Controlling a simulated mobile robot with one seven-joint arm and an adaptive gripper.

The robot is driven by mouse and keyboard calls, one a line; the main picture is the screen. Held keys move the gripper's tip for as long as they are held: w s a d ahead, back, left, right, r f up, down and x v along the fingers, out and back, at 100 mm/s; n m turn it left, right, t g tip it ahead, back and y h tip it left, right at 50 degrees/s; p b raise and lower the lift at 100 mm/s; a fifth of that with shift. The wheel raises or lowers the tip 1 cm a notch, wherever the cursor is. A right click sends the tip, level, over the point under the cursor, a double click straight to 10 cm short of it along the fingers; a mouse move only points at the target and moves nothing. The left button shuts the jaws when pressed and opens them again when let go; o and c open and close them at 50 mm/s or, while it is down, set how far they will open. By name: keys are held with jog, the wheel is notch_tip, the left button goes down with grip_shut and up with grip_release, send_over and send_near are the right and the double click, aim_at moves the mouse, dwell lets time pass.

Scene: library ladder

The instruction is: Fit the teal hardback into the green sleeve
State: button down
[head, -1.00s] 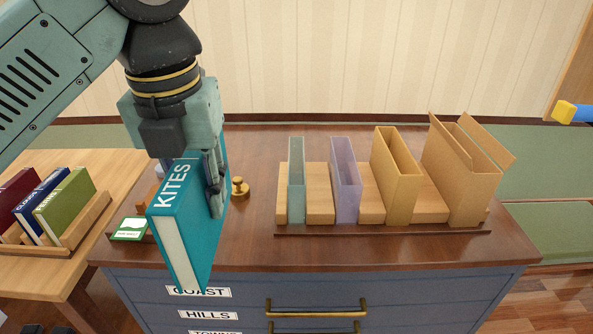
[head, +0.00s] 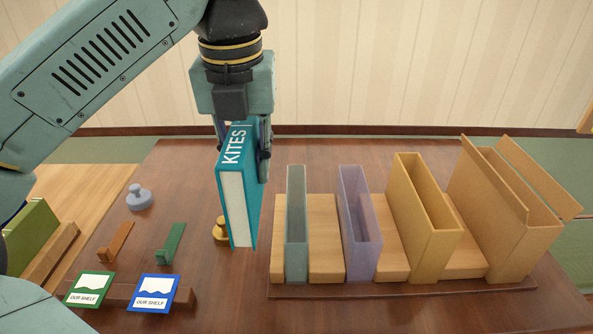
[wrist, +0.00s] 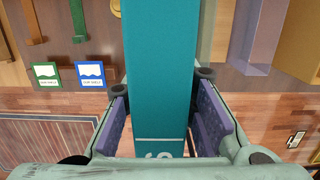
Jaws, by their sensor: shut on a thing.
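The teal hardback (head: 258,195), lettered KITES, is held in the air by my gripper (head: 241,150), with a pale page edge facing me. In the wrist view my gripper (wrist: 161,115) has its purple pads on either side of the teal book (wrist: 160,60). The green sleeve (head: 296,235), narrow, grey-green and upright, is the leftmost in the row on the table. The book is just left of the sleeve and apart from it. The inside of the sleeve is hard to see.
A purple sleeve (head: 360,230), a yellow sleeve (head: 425,215) and a large cardboard sleeve (head: 500,210) stand to the right, with wooden blocks between. A brass knob (head: 220,231) sits partly behind the book. Two OUR SHELF cards (head: 90,289) and small brackets (head: 171,243) lie left.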

jog(key=w+d+f+b, duration=0.1)
jog(key=w+d+f, duration=0.3)
jog(key=w+d, duration=0.2)
jog(key=shift+d+f, duration=0.15)
jog(key=shift+d, duration=0.15)
jog(key=shift+s, duration=0.1)
jog(key=shift+f+b, duration=0.55)
jog(key=shift+b, duration=0.1)
jog(key=shift+f, duration=0.1)
jog(key=c, duration=1.3)
grip_release()
jog(key=r, duration=0.4)
jog(key=s+r+p, duration=0.1)
jog(key=r, duration=0.4)
jog(key=r+p, duration=0.1)
jog(key=r, duration=0.3)
jog(key=shift+s+r, duration=0.15)
jog(key=shift+s, duration=0.05)
